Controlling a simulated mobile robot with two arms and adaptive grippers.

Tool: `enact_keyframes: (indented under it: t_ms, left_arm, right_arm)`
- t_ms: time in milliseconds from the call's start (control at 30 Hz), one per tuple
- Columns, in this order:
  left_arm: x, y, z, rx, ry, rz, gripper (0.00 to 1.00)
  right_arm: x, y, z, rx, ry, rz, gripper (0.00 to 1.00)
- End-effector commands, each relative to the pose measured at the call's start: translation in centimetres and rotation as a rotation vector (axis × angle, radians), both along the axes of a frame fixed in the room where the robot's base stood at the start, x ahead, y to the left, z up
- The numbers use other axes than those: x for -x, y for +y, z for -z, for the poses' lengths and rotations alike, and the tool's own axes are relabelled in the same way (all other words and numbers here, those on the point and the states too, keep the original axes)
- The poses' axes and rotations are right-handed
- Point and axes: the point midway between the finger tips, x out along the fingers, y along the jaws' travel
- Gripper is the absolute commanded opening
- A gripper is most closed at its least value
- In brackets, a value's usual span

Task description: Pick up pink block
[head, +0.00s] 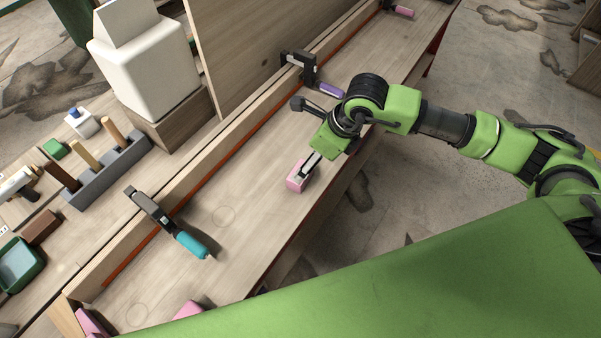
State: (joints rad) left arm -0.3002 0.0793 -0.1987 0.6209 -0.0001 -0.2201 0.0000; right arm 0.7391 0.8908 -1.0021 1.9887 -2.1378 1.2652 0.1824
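A small pink block (296,178) lies on the wooden bench, near its front edge at the middle of the head view. My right gripper (306,168) reaches in from the right and is down at the block, with its fingers at the block's upper right side. The fingers overlap the block in this view, and I cannot tell whether they are closed on it. Two more pink pieces show at the bottom left, one at the corner (90,322) and one partly hidden (188,309). My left gripper is not in view.
A clamp with a teal handle (191,244) and one with a purple handle (331,89) grip the bench's rail. A grey rack with wooden-handled tools (105,175), a white container (145,65) and a green tray (18,265) stand behind.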

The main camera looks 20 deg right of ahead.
Motion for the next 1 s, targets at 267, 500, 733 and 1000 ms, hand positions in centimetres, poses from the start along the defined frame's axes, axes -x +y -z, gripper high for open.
enact_keyframes:
  t_ms: [267,500,733,1000]
  left_arm:
    - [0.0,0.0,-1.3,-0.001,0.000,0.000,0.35]
    - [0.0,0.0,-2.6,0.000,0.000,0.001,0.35]
    - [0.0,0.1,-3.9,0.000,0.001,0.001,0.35]
    - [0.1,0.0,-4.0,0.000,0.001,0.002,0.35]
  right_arm:
    - [-1.1,1.2,3.8,-0.003,0.001,-0.001,0.75]
    - [-1.4,1.2,5.4,-0.003,0.004,0.000,0.75]
    - [-2.1,1.6,8.4,-0.004,0.002,-0.001,0.75]
    - [-2.4,1.8,9.4,-0.004,-0.001,-0.002,0.75]
